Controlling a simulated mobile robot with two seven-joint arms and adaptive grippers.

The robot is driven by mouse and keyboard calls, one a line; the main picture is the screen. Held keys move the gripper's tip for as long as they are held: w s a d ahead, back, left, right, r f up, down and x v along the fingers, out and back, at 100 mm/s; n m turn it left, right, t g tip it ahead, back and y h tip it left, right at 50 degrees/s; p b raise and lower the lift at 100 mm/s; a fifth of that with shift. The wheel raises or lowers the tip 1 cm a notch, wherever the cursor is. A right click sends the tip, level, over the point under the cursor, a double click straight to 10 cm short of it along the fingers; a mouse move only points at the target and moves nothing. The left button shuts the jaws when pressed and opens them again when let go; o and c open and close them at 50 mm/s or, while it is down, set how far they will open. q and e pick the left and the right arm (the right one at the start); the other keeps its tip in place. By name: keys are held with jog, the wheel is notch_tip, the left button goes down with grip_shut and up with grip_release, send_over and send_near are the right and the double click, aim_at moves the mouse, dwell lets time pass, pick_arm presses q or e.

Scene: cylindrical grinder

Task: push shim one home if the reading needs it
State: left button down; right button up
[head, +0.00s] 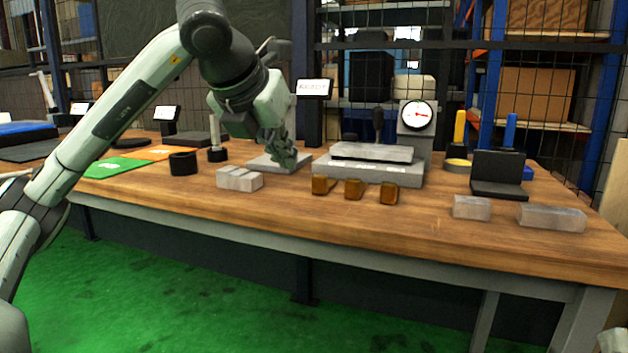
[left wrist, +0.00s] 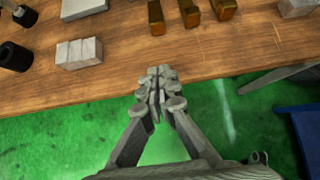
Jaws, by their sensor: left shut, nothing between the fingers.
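My left gripper (head: 284,160) is shut and empty, held in the air at the table's front side; its closed fingers (left wrist: 158,86) also show in the left wrist view. Three amber blocks (head: 353,189), perhaps the shims, stand in a row in front of a grey plate assembly (head: 370,172); they show at the top of the left wrist view (left wrist: 190,13). I cannot tell which is shim one, and my gripper touches none of them. A round white dial gauge (head: 416,114) with a red needle stands behind the assembly; its numbers are too small to read. My right gripper is not in view.
A grey segmented block (head: 239,179) lies left of the amber blocks. Two grey blocks (head: 552,217) lie near the front right. A black cylinder (head: 184,163) and a small sign (head: 313,88) stand farther left and back. Bare wood (head: 430,235) runs along the front.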

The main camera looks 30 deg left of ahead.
pick_arm(q)
jog(key=b, duration=0.2)
send_near(317, 188)
notch_tip(317, 188, down, 4)
jog(key=shift+f, duration=0.1)
jog(key=shift+w+a, duration=0.15)
jog(key=shift+w, duration=0.45)
jog(key=shift+w+a, duration=0.15)
jog(key=shift+w, duration=0.45)
jog(key=shift+w+a+p, duration=0.2)
jog(key=shift+w+p, duration=0.1)
jog(key=shift+w, duration=0.5)
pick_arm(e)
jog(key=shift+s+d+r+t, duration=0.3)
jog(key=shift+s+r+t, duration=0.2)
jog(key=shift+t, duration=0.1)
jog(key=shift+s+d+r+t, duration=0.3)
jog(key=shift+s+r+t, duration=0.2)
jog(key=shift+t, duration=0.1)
